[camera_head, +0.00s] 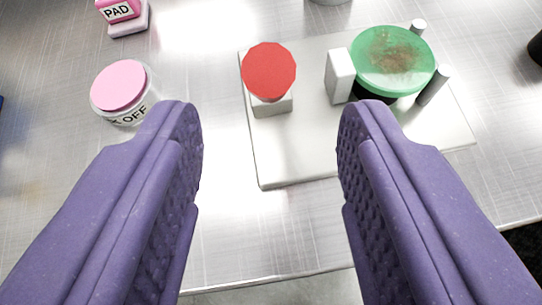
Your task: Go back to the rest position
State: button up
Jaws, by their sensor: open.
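My gripper (270,125) reaches in from the bottom of the view with two purple, textured fingers spread wide apart. It is open, and nothing is between the fingers. Through the gap I see the metal table and part of a white plate. The fingertips show in front of the plate's near side; I cannot tell their height above it.
A white plate (285,165) carries a red round cap (269,70) on a grey block and a green disc (392,60) among posts. A pink-topped container (120,88) marked "OFF" and a pink "PAD" piece (120,10) stand left. The table's front edge (270,280) is near.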

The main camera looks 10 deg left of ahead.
jog(key=shift+s+a+r, duration=0.1)
jog(key=shift+s+r, duration=0.15)
jog(key=shift+s, duration=0.3)
jog(key=w+a+r+n+t, duration=0.1)
jog(key=w+a+r, duration=0.1)
jog(key=r, duration=0.7)
jog(key=w+a+r+h, duration=0.1)
jog(key=a+r, duration=0.1)
jog(key=r, duration=0.7)
jog(key=w+a+r+n+t, duration=0.1)
jog(key=w+a+r, duration=0.15)
jog(key=r, duration=0.65)
jog(key=s+a+r, duration=0.2)
jog(key=s+r, duration=0.2)
jog(key=r, duration=0.3)
jog(key=s+a+r+t+y, duration=0.1)
jog(key=s+a+r, duration=0.1)
jog(key=s+r, duration=0.2)
jog(key=s+a+r, duration=0.2)
jog(key=s+r, duration=0.2)
jog(key=r, duration=0.6)
jog(key=shift+r+y, duration=0.15)
jog(key=shift+y, duration=0.25)
